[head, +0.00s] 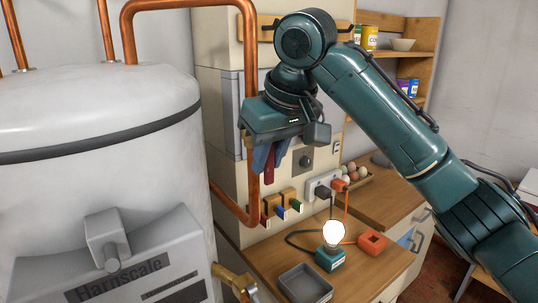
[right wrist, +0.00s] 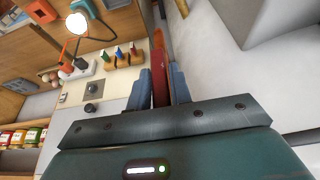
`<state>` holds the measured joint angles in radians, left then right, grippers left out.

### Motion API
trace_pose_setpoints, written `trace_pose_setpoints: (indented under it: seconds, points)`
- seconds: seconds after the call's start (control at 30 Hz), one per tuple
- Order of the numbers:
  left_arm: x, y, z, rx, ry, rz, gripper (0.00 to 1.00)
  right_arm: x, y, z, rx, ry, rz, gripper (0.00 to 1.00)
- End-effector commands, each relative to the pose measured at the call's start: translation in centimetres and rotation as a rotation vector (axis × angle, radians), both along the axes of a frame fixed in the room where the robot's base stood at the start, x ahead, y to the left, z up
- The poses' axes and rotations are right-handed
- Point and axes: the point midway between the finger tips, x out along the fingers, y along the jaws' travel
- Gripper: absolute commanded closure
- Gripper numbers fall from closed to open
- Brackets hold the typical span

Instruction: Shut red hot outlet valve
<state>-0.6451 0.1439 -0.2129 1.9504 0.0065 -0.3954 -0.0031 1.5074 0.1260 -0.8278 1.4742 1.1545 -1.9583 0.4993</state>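The red valve lever (head: 269,167) hangs beside the vertical copper pipe (head: 251,100), right of the white tank. My right gripper (head: 270,158) points down over it, with one blue finger on each side. The right wrist view shows the red lever (right wrist: 158,62) between the two fingers of the right gripper (right wrist: 158,85), with little or no gap. The fingers look closed on it. The valve body is mostly hidden behind the gripper. My left gripper is not in view.
The white tank (head: 95,115) fills the left. A brass fitting (head: 235,278) sticks out low from it.

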Motion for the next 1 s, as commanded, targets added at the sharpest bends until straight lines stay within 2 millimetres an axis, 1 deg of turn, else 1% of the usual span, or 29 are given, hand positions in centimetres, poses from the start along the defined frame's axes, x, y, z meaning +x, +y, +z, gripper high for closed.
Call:
trace_pose_setpoints:
  seconds: [0.03, 0.23, 0.7, 0.87, 1.0]
  points:
    - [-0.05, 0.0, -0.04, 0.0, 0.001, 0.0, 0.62, 0.0, -0.01, 0.02, 0.0, 0.0, 0.0, 0.84]
    - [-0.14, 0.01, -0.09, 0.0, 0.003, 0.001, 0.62, 0.0, -0.01, 0.03, 0.0, 0.0, 0.0, 1.0]
    - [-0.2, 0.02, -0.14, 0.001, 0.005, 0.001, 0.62, -0.01, 0.0, 0.04, 0.009, 0.007, -0.001, 1.0]
    - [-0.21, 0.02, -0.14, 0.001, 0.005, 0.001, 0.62, -0.12, 0.15, 0.02, 0.05, 0.037, -0.001, 1.0]
    - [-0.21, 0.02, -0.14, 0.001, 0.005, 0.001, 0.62, -0.26, 0.38, 0.02, 0.117, 0.086, 0.0, 1.0]
